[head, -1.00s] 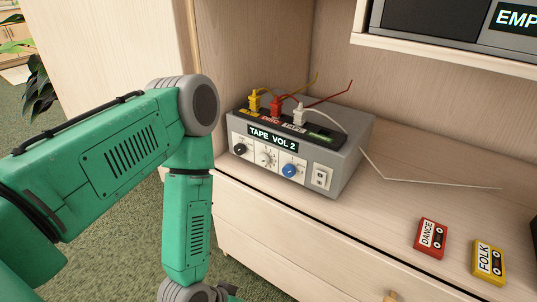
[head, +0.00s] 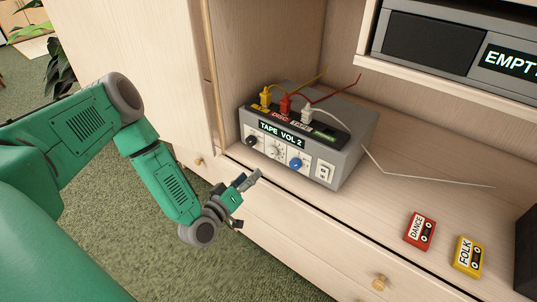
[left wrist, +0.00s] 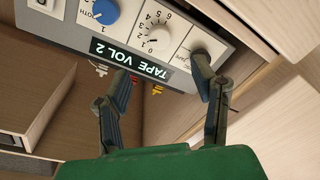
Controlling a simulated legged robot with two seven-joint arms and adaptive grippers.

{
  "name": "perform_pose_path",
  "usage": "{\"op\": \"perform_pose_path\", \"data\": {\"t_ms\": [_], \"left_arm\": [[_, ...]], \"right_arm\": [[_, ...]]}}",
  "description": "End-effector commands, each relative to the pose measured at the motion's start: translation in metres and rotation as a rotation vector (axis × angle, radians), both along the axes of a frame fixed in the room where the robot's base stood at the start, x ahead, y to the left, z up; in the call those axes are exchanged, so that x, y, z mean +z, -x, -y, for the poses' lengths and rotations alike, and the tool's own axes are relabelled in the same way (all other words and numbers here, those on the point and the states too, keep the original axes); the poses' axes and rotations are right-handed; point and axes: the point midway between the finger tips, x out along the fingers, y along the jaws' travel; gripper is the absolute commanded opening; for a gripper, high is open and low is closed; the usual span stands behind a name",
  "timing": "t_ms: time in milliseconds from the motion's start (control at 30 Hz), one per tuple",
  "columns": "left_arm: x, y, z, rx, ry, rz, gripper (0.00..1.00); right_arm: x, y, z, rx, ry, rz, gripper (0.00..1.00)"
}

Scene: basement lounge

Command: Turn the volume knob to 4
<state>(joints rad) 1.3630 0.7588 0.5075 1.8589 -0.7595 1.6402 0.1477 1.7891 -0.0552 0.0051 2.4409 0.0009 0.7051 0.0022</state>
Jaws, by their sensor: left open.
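The grey audio box (head: 349,150) stands on the cabinet shelf, and its display (head: 282,133) reads "TAPE VOL 2". Its front has a black knob (head: 252,140), a pale numbered knob (head: 275,150) in the middle and a blue knob (head: 296,163). My left gripper (head: 247,184) is open and empty in front of the box, apart from it and a little below the knobs. In the left wrist view the box is upside down. There the pale numbered knob (left wrist: 155,38) lies beyond and between my open fingers (left wrist: 160,70); one finger partly overlaps the dark knob's panel.
Yellow, red and white plugs (head: 286,104) with cables stand on top of the box. A red DANCE cassette (head: 420,231) and a yellow FOLK cassette (head: 468,256) lie to the right. An upper unit (head: 430,42) overhangs behind. Drawers lie below the shelf edge.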

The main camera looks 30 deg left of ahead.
Motion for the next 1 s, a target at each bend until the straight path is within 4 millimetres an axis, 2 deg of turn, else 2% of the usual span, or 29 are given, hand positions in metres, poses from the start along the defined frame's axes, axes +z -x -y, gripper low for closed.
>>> {"op": "perform_pose_path", "data": {"t_ms": [300,500,700,967,1000], "left_arm": [[-0.005,-0.069,-0.005,-0.001,0.006,0.001,0.52],[-0.004,-0.098,-0.004,-0.001,0.007,0.0,0.52],[-0.002,-0.11,-0.002,-0.001,0.003,-0.001,0.52],[-0.003,-0.111,-0.004,-0.002,0.006,-0.004,0.52],[-0.003,-0.11,-0.004,-0.002,0.007,-0.004,0.38]], "right_arm": [[-0.016,0.0,0.001,-0.001,0.001,0.0,0.0],[-0.022,0.0,0.0,0.0,0.0,0.0,0.0],[-0.024,0.0,0.0,0.0,0.0,0.0,0.0],[-0.024,0.0,0.001,-0.001,0.001,0.0,0.0],[-0.024,0.0,0.001,-0.001,0.001,0.0,0.0]]}}
